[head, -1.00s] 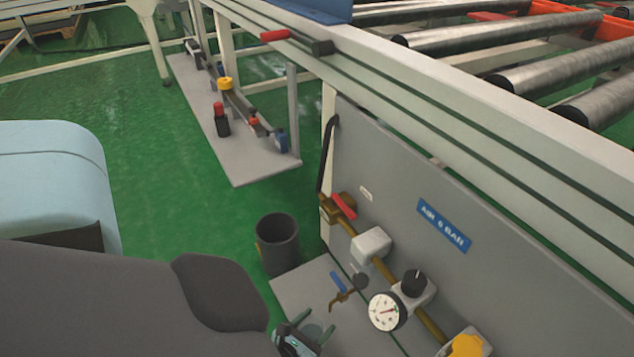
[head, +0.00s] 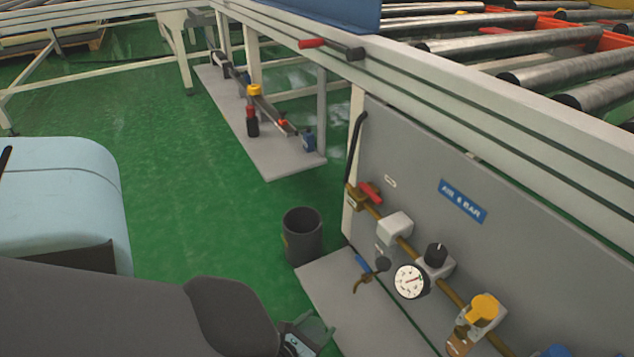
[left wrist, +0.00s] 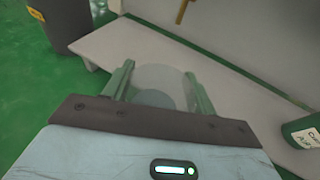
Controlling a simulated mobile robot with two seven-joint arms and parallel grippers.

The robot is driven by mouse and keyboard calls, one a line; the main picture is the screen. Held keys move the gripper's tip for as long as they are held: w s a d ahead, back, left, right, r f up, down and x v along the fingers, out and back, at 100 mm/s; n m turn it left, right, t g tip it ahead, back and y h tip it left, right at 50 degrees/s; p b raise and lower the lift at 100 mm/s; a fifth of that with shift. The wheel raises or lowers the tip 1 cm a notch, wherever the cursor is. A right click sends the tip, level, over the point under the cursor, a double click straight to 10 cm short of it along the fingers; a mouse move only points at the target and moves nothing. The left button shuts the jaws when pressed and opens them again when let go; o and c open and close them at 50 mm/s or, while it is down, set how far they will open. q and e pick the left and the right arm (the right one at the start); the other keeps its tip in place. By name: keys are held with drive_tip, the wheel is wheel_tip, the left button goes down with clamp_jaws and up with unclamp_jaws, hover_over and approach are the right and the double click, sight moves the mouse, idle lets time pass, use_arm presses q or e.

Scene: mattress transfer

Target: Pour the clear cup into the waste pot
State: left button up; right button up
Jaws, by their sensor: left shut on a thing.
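My left gripper (head: 312,332) is at the bottom edge of the head view, in front of the low grey shelf. In the left wrist view its two green fingers (left wrist: 160,88) are shut on a see-through round cup (left wrist: 158,78), which sits between them. Whether the cup holds anything is unclear. In the head view I cannot make the cup out. The dark grey waste pot (head: 303,240) stands on the green floor beyond the gripper. It also shows in the left wrist view (left wrist: 66,24) at top left, apart from the cup. My right gripper is not in view.
The low grey shelf (head: 345,305) lies right of the pot. Above it, a grey panel (head: 540,260) carries brass piping, a gauge (head: 411,281) and valves. A labelled green container (left wrist: 303,131) stands at the right in the left wrist view. The floor left of the pot is clear.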

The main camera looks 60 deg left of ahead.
use_arm(q)
drive_tip(key=shift+s, duration=0.25)
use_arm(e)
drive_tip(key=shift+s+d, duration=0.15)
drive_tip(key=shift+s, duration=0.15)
use_arm(q)
drive_tip(key=shift+d+r, duration=0.1)
drive_tip(key=shift+d, duration=0.05)
